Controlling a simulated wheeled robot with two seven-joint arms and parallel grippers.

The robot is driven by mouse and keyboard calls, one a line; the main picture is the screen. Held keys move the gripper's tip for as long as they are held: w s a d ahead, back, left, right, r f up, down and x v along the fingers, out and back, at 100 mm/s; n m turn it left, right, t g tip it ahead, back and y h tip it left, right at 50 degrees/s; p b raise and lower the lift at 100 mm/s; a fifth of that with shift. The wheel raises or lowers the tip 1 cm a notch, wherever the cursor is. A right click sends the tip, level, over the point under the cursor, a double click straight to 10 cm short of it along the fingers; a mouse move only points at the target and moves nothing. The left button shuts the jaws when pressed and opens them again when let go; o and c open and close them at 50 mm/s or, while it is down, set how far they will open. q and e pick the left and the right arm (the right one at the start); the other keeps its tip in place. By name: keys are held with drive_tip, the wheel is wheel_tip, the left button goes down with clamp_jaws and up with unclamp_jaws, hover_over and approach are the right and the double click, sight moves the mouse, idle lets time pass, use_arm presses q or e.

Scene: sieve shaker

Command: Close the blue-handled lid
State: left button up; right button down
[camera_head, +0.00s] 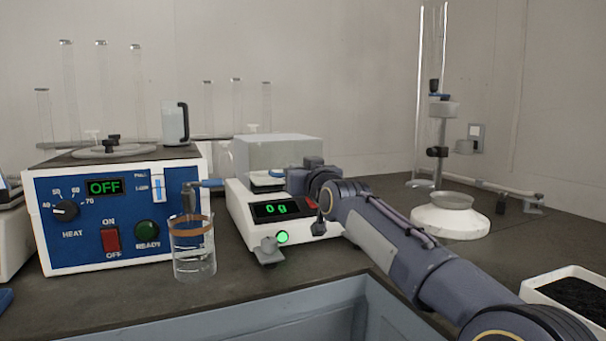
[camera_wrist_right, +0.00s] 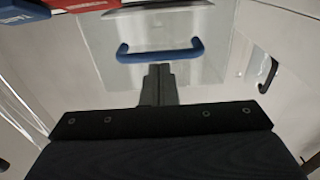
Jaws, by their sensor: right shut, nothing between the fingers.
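The blue handle (camera_wrist_right: 160,50) is a bar with bent ends on a clear lid panel (camera_wrist_right: 215,45) in the right wrist view. My right gripper (camera_wrist_right: 160,72) is shut and empty, its fingertips just below the middle of the handle in that view; I cannot tell whether they touch it. In the head view my right gripper (camera_head: 292,178) is at the right side of the white balance (camera_head: 244,216), beside its greyish box-shaped chamber (camera_head: 278,152). The balance display reads 0 g. The lid's edges and tilt are hard to make out. My left gripper is not in view.
A blue-fronted heater (camera_head: 85,232) and a glass beaker (camera_head: 195,255) stand left of the balance. A white round-based stand (camera_head: 450,221) is at the right, with a black-filled tray (camera_head: 570,292) in front. A sink edge (camera_head: 300,297) runs along the front.

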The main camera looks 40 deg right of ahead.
use_arm(q)
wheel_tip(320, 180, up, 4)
drive_tip(key=p, duration=0.3)
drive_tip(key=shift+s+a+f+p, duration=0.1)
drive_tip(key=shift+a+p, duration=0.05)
drive_tip(key=shift+p, duration=0.15)
use_arm(e)
drive_tip(key=v, duration=0.9)
drive_tip(key=shift+s+f, duration=0.25)
drive_tip(key=shift+f, duration=0.15)
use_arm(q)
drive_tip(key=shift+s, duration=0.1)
use_arm(e)
drive_tip(key=shift+s, duration=0.1)
